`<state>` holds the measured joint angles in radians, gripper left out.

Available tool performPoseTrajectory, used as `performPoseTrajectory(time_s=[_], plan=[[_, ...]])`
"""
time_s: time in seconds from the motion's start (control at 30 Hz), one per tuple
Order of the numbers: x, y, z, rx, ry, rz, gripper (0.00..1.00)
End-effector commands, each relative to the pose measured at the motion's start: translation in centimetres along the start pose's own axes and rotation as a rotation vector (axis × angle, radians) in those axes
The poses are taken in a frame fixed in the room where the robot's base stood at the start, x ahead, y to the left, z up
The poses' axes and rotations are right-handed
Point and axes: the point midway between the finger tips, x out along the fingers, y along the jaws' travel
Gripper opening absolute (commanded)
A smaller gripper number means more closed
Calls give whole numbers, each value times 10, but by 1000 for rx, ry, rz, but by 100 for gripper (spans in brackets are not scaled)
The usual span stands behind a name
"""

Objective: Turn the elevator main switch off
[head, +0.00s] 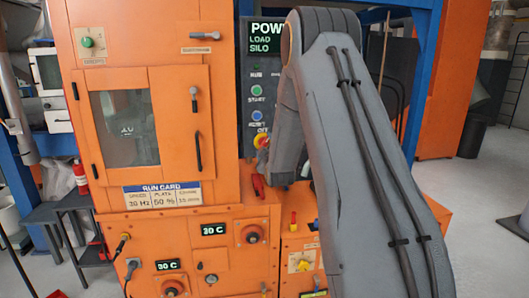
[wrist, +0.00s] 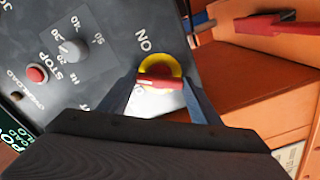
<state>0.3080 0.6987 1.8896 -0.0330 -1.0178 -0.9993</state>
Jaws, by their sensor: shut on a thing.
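The main switch is a red handle on a round yellow plate, on the dark control panel. In the wrist view the switch (wrist: 158,81) sits between my two fingers, with the word ON printed beside it and the red handle lying across the picture. My gripper (wrist: 162,85) is shut on this handle. In the head view the switch (head: 262,141) shows at the panel's lower edge, under the word OFF, partly covered by my arm. The gripper's fingers are hidden by my arm there.
A red lever (wrist: 275,25) stands close beside the switch on the orange cabinet. A grey knob (wrist: 72,50) and a red button (wrist: 37,73) are on the panel. In the head view, an orange door with a window (head: 125,128) is left of the panel.

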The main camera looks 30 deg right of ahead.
Motion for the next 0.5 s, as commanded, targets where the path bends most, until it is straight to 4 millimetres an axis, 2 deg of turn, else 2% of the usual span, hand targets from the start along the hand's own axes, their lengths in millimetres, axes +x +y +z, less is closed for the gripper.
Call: performPoseTrajectory(time_s=[0.5], plan=[[0, -2, 1, -421, 0, 0, 35]])
